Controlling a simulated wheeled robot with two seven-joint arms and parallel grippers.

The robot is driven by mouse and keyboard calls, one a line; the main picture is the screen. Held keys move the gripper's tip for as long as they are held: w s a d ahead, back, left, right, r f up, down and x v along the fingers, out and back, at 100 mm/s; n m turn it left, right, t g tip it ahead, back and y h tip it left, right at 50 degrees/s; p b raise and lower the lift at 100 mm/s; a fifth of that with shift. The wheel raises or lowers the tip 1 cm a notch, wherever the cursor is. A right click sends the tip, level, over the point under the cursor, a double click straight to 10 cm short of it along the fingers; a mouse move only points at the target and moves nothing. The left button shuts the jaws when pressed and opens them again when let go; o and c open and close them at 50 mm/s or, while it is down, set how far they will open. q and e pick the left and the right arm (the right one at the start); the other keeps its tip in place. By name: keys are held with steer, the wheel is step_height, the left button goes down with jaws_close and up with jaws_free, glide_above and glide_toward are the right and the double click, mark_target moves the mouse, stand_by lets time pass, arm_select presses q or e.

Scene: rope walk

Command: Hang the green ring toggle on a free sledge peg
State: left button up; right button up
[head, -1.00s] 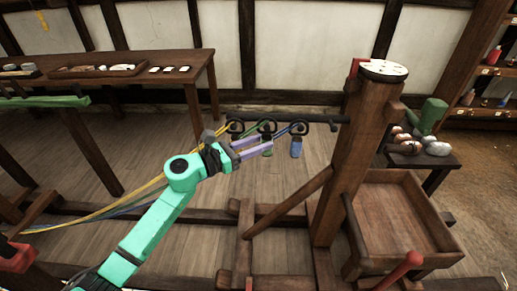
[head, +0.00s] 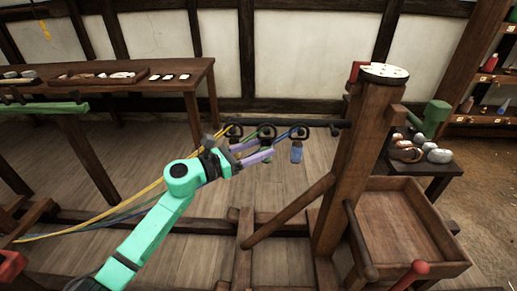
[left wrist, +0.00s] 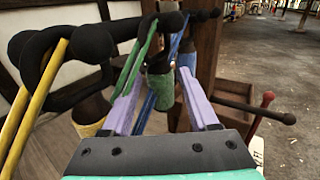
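The green ring toggle (head: 267,153) hangs below a dark ring at the dark horizontal bar (head: 310,122), between the yellow and blue strands. Its green body (left wrist: 160,88) shows between my finger tips in the left wrist view, with green rope strands (left wrist: 134,62) beside it. My left gripper (head: 262,147) is open, its two purple fingers apart just left of the toggle. I cannot tell whether either finger touches it. The blue toggle (head: 297,153) hangs to the right. A yellow toggle (left wrist: 90,112) shows at left in the wrist view. My right gripper is out of view.
A thick wooden post (head: 352,165) carries the bar. An open wooden box (head: 398,222) and a red-tipped handle (head: 412,275) stand at its right. A table with trays (head: 95,78) is at the back left. Yellow and blue ropes trail left from the bar.

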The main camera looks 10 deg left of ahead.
arm_select(q)
steer(key=shift+s, duration=0.1)
stand_by(0.3)
steer(key=b+v, duration=0.3)
steer(key=v, duration=1.1)
steer(key=shift+s+a+b, duration=0.15)
steer(key=shift+a+b, duration=0.05)
steer(key=shift+b, duration=0.1)
